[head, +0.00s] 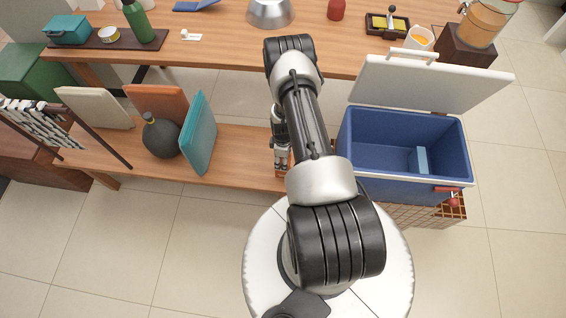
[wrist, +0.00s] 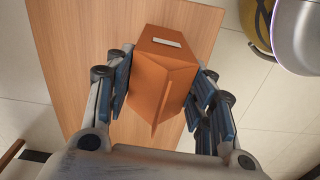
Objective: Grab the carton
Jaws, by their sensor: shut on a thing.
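The orange carton (wrist: 162,85) stands between the two fingers of my gripper (wrist: 160,95) in the wrist view. It has a folded gable top with a raised fin and a small pale label on one face. The fingers press on its left and right sides. In the head view my gripper (head: 281,160) hangs over the lower wooden shelf, left of the blue cooler. Only a small orange bit of the carton (head: 283,180) shows there, and my arm hides much of the rest. I cannot tell whether the carton touches the shelf.
The open blue cooler (head: 352,138) stands right of my arm, its white lid raised. On the lower shelf (head: 240,170), a teal board (head: 199,135) and dark round vase (head: 160,137) stand left. The upper table (head: 215,50) overhangs behind.

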